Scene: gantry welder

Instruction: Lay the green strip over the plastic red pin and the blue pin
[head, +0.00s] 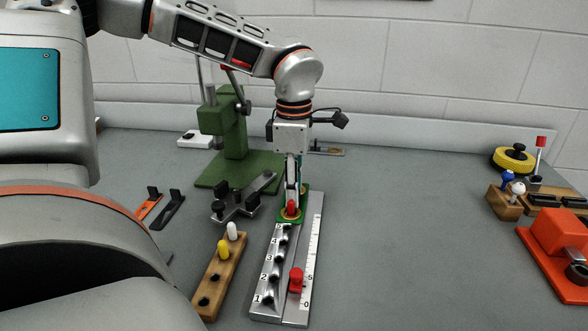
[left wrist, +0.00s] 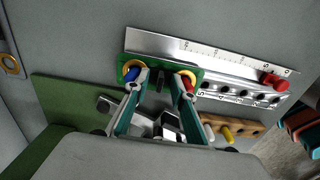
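The green strip (left wrist: 203,77) lies along the metal rail, with a yellow-ringed hole near each end. In the left wrist view the blue pin (left wrist: 131,73) shows inside one ring and the red pin (left wrist: 187,80) inside the other. In the head view the strip's near end (head: 281,214) surrounds the red pin (head: 292,207); the blue pin is hidden behind my gripper. My left gripper (left wrist: 161,82) points down at the strip, its fingers apart between the two pins, with a small dark post between them. Whether the strip is fully seated is unclear. My right gripper is not in view.
The rail (head: 272,297) carries a ruler scale, numbered holes and a red knob (head: 297,280). A wooden block (head: 212,290) with yellow and white pegs stands left. A green press (head: 232,150) stands behind. The table right of the rail is clear up to the red-orange device (head: 562,240).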

